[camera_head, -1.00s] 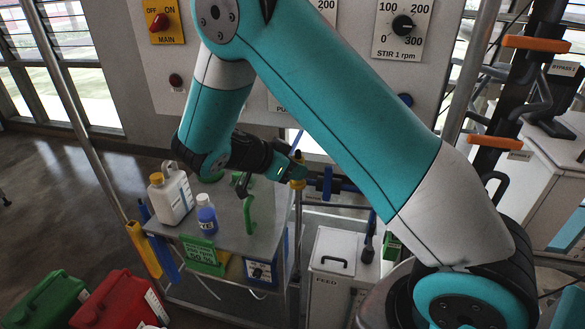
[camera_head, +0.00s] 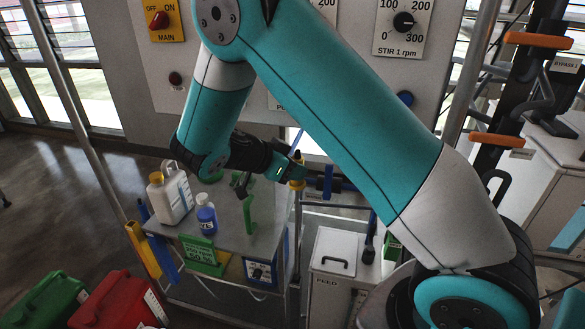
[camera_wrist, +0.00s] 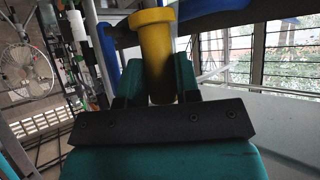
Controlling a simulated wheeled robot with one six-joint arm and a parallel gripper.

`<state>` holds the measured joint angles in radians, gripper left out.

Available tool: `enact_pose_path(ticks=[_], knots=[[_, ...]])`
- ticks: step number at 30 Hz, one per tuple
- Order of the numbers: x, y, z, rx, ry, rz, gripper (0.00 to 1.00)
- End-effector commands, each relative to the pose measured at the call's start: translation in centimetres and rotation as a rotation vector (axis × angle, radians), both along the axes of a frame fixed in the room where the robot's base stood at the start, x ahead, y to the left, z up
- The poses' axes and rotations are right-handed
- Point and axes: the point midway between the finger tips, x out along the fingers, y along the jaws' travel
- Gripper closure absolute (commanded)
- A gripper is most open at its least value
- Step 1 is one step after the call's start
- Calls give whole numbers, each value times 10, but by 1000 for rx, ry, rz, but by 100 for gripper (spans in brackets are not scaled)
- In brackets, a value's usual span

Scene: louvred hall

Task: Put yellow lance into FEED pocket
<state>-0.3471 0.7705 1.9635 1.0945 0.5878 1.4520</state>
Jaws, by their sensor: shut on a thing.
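My gripper (camera_head: 294,172) is shut on the yellow lance (camera_head: 298,184), near the back right corner of the grey bench. In the wrist view the yellow lance (camera_wrist: 154,50) shows as a thick cylinder with a wider collar, between the two teal fingers. Its lower end is hidden. A white box marked FEED (camera_head: 326,286) stands low, to the right of the bench and below my gripper. It has a black handle on its lid. I cannot make out a pocket opening on it.
The bench (camera_head: 228,213) holds a white jug (camera_head: 172,196), a blue bottle (camera_head: 206,216) and a green sign (camera_head: 201,253). Blue clamps on a rail (camera_head: 328,184) lie just right of my gripper. Red (camera_head: 115,300) and green (camera_head: 45,302) cans stand at the front left.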

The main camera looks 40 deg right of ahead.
Motion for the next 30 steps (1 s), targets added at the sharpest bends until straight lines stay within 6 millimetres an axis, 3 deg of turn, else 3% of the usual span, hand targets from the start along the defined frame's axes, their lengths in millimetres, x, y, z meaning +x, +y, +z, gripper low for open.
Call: enact_pose_path(ticks=[30], knots=[[0,0,-38,0,0,0,100]])
